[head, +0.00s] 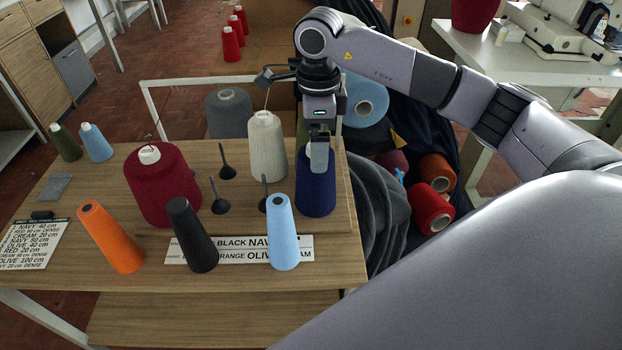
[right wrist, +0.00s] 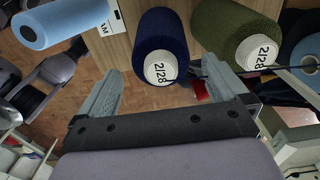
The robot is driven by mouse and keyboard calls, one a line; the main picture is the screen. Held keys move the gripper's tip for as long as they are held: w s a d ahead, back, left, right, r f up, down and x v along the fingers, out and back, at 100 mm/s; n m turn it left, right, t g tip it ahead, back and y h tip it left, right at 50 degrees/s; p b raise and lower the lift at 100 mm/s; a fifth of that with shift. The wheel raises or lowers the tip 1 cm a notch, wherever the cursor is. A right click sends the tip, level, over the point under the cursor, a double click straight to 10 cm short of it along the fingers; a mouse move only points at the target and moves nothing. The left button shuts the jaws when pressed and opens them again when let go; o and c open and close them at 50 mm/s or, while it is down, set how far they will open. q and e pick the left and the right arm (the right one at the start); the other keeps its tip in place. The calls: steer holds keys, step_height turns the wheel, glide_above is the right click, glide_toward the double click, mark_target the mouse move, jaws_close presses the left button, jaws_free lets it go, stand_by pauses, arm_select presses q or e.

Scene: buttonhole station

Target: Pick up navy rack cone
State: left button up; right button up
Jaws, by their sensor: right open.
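The navy rack cone (head: 316,190) stands upright at the right edge of the wooden table. In the right wrist view the navy cone (right wrist: 160,42) shows its pale top marked 2/28. My right gripper (head: 319,158) points down at the cone's top, and its fingers hide part of it in the head view. In the right wrist view the right gripper (right wrist: 160,85) is open, with the cone's top lying between the fingers' lines. I cannot tell whether the fingers touch it. My left gripper is not in view.
A cream cone (head: 267,148) stands left of the navy one, a light blue cone (head: 283,235) in front. An olive cone (right wrist: 240,32) stands beside it in the right wrist view. Black spindles (head: 219,197) stand on the table (head: 90,185). Red and orange cones (head: 431,208) lie at right.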

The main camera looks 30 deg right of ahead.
mark_target(316, 178)
step_height(316, 178, down, 6)
steer(key=shift+w+r+p, duration=0.1)
steer(key=shift+r+p, duration=0.15)
steer(key=shift+p, duration=0.1)
steer(key=c, duration=1.5)
steer(key=shift+r, duration=0.1)
